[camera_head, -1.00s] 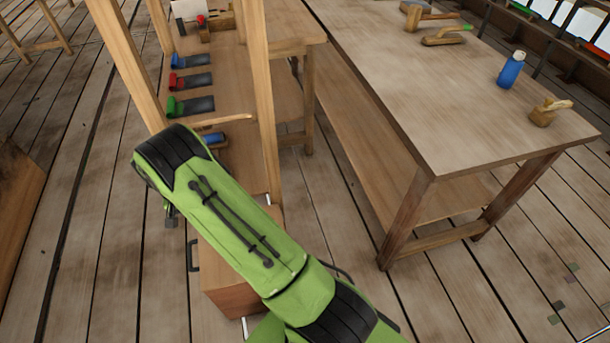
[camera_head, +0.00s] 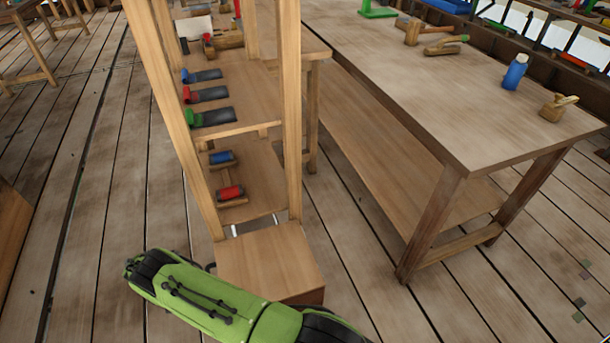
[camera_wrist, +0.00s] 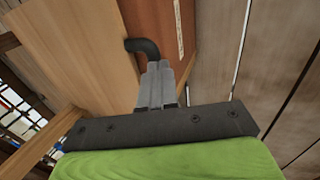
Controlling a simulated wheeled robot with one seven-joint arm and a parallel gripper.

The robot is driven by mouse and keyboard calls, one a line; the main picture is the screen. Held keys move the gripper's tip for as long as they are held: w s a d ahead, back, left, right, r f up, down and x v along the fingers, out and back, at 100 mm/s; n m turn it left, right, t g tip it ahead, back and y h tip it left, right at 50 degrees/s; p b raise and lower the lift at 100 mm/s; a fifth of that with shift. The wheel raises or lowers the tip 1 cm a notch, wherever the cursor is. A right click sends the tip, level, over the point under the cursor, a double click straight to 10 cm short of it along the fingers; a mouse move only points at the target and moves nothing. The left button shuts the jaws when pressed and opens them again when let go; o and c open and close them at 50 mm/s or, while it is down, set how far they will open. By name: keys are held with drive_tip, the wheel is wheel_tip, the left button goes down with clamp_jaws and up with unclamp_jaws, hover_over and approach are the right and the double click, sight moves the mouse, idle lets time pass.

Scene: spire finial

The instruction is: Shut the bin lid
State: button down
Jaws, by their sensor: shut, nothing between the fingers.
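The bin is a wooden box (camera_head: 305,297) at the foot of the wooden shelf frame, partly hidden by my green arm in the head view. Its light wooden lid (camera_head: 272,256) looks flat across the top; I cannot tell whether a gap remains at the hidden edge. A dark curved handle (camera_wrist: 143,46) shows in the wrist view, by the edge between a light wood panel and a reddish-brown face. My gripper (camera_wrist: 158,68) is shut and empty, its grey fingertips right at the handle, seeming close to or touching it. The fingers are not visible in the head view.
The shelf frame's posts (camera_head: 290,110) rise behind the bin, with a red-headed tool (camera_head: 230,192) and a blue one (camera_head: 222,157) on a low shelf. A large workbench (camera_head: 440,110) stands to the right.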

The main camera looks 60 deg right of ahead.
drive_tip(key=shift+f, duration=0.85)
